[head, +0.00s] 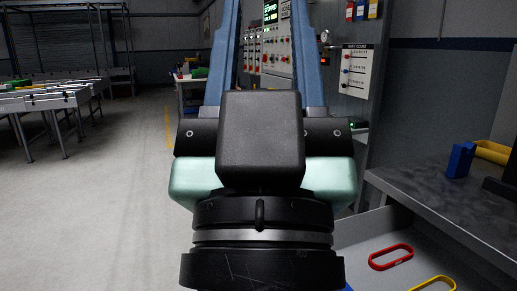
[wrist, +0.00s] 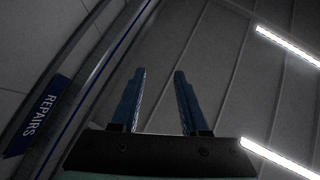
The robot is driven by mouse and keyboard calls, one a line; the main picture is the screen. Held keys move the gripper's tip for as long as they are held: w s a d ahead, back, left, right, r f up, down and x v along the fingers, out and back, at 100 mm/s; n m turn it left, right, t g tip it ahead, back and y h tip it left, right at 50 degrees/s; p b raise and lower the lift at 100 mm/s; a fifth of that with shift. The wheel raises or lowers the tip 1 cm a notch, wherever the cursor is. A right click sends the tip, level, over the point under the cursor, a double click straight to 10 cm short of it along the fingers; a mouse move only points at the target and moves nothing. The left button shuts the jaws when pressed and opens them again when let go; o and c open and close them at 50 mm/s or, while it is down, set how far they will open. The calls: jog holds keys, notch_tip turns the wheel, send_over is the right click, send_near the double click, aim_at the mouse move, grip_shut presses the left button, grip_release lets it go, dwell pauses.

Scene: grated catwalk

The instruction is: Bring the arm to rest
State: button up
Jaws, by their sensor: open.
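My gripper (wrist: 160,75) is open, with a clear gap between its two blue fingers and nothing between them. In the head view my gripper (head: 265,50) stands close in front of the camera, in the middle. Its blue fingers point up and run out of the top edge. The black wrist and pale green gripper body hide much of what lies behind. The wrist view looks up past the fingers at a dark ceiling.
A grey bench (head: 450,190) is at right, bearing a blue holder (head: 460,160). Below it a red ring-shaped thing (head: 391,257) lies on a pale surface. A control panel (head: 277,45) stands behind the fingers. Roller tables (head: 45,102) stand far left. The left floor (head: 100,220) is clear.

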notch_tip(320, 180, up, 30)
jog(key=s+y+p, duration=0.1)
jog(key=p, duration=2.8)
jog(key=shift+a+r+t, duration=0.2)
jog(key=shift+a+t, duration=0.1)
jog(key=shift+f, duration=0.15)
